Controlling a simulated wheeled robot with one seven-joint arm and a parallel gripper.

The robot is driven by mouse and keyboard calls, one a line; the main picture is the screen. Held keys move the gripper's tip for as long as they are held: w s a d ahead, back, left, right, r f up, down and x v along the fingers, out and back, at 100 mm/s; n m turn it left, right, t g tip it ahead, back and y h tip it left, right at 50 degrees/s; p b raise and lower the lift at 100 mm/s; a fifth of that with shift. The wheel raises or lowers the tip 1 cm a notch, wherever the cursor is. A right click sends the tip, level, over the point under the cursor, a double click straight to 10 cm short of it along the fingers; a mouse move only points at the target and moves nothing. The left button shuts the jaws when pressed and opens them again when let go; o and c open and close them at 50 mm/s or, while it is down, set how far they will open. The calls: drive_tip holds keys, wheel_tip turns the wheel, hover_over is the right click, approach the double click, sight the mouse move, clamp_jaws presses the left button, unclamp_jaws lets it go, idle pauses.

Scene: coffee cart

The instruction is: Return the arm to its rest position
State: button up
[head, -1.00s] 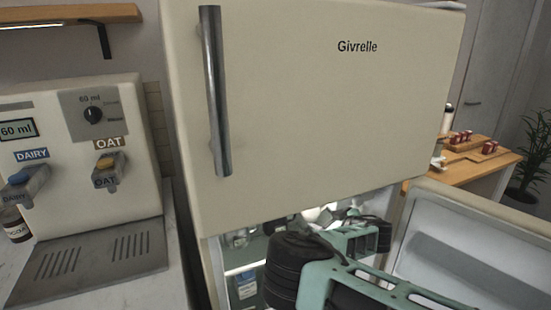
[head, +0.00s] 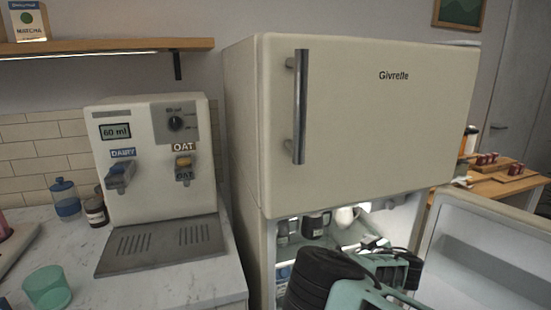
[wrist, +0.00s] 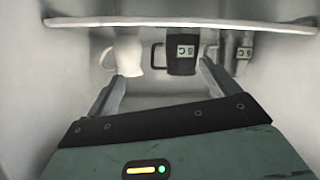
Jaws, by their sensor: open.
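My gripper (wrist: 160,82) is open and empty in the wrist view, with its two fingers spread apart and pointing into the fridge. In the head view my green and black arm reaches into the open lower part of the fridge (head: 345,130), and its fingertips are hard to make out there. Past the fingers in the wrist view are a white jug (wrist: 126,55), a black mug (wrist: 183,55) with a 5 C label, and a grey container (wrist: 243,52) with a similar label. None of them is between the fingers. The dark mug (head: 316,225) and white jug (head: 345,216) also show in the head view.
The open fridge door (head: 490,255) stands close to the right of my arm. A fridge shelf edge (wrist: 180,22) crosses the wrist view. The milk dispenser (head: 155,165) and a green cup (head: 47,288) stand on the counter at left.

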drive_tip(key=s+d+r+m+g+h, duration=0.1)
drive_tip(key=s+d+m+g+h, duration=0.15)
drive_tip(key=s+m+h, duration=0.4)
drive_tip(key=s+a+r+g+y, duration=0.25)
drive_tip(key=s+a+r, duration=0.3)
drive_tip(key=s, duration=0.35)
drive_tip(key=s+a+r+g+y, duration=0.1)
drive_tip(key=s+a+r+g, duration=0.3)
drive_tip(key=s+a, duration=0.4)
drive_tip(key=s+r+n+g, duration=0.2)
drive_tip(key=s+r+n, duration=0.2)
drive_tip(key=s, duration=0.8)
drive_tip(key=s+r+n+g, duration=0.2)
drive_tip(key=s+r+n, duration=0.2)
drive_tip(key=s, duration=0.8)
wheel_tip(320, 180, up, 3)
drive_tip(key=shift+f+h, duration=0.15)
drive_tip(key=shift+h, duration=0.15)
